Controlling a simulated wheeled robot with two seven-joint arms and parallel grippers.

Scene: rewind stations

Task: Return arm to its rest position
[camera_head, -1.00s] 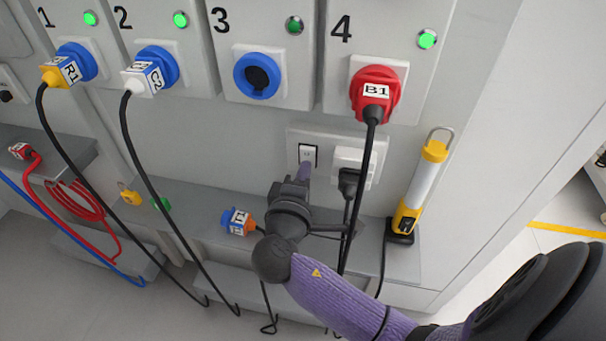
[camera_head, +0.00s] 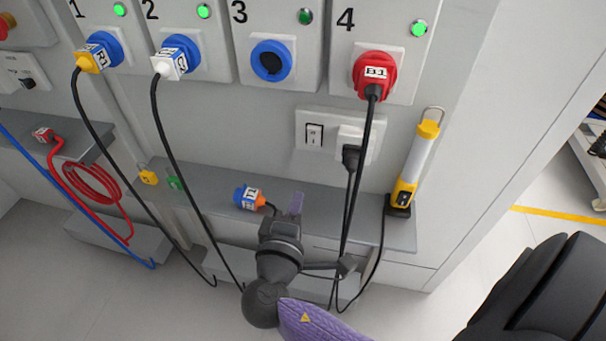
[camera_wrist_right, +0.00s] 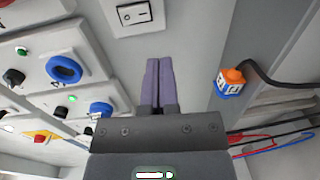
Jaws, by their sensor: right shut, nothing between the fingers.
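My right gripper (camera_head: 296,203) is shut and empty in the head view, in front of the grey shelf's front part. Its two purple fingers (camera_wrist_right: 159,82) lie together in the right wrist view. The white rocker switch (camera_head: 314,136) is on the wall above the gripper, apart from it. The switch also shows at the top of the right wrist view (camera_wrist_right: 134,14). My right arm comes in from the lower right, with a purple sleeve (camera_head: 322,322). My left gripper is not in view.
A blue-orange plug (camera_head: 250,197) lies on the shelf (camera_head: 215,200), left of the gripper. A red plug (camera_head: 375,75) sits in socket 4; socket 3 (camera_head: 272,61) is empty. Black cables hang close right of the gripper. A yellow lamp (camera_head: 416,160) stands at the shelf's right end.

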